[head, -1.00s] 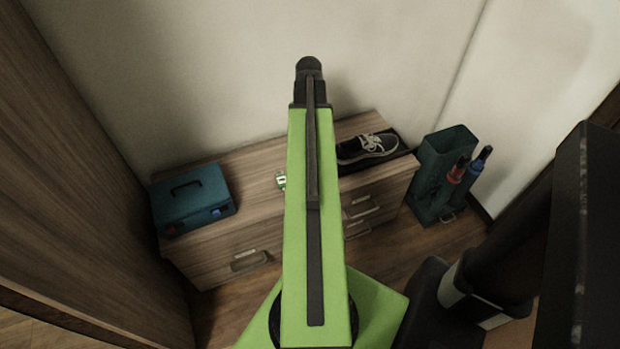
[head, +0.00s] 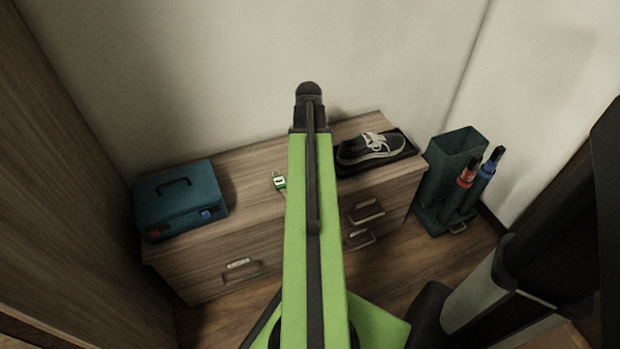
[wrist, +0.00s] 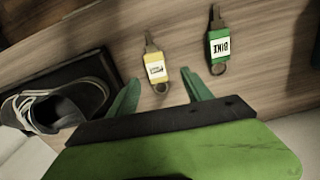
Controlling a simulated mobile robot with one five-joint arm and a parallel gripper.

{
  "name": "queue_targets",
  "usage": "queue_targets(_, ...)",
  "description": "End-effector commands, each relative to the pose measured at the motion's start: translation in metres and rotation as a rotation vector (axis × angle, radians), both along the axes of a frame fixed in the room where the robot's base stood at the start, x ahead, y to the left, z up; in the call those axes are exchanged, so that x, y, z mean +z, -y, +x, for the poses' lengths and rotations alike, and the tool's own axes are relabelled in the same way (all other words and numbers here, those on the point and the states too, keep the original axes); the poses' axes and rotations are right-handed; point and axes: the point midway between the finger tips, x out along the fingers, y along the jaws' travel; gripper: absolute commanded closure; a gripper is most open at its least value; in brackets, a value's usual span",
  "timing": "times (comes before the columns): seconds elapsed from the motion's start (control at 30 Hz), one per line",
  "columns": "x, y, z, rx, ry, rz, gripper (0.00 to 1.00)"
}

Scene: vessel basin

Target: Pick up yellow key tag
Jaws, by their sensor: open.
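The yellow key tag (wrist: 155,68) lies on the wooden cabinet top in the wrist view, with its key pointing up and its ring toward my gripper. My gripper (wrist: 160,86) is open and empty, its two green fingers spread to the left and right of the tag's ring end. I cannot tell how high the fingers are above the top. In the head view my arm hides the yellow tag. A green key tag marked BIKE (wrist: 219,46) lies to the right of the yellow one. The green tag also shows in the head view (head: 279,181).
A black shoe (head: 371,147) sits on a dark tray (head: 408,152) at the cabinet's right end. A teal toolbox (head: 181,197) stands at the left end. A teal bin (head: 452,165) with red and blue umbrellas stands on the floor at right. Walls close in behind and left.

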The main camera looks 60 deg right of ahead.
Motion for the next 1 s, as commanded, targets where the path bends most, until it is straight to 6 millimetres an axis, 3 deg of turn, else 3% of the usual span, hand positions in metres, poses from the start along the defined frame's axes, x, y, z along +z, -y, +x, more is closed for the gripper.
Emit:
queue_targets(0.3, -0.052, 0.004, -0.004, 0.0, 0.0, 0.0, 0.42)
queue_targets(0.57, -0.049, 0.004, -0.004, 0.0, 0.0, 0.0, 0.43)
queue_targets(1.0, -0.049, 0.004, -0.004, 0.0, 0.0, 0.0, 1.0)
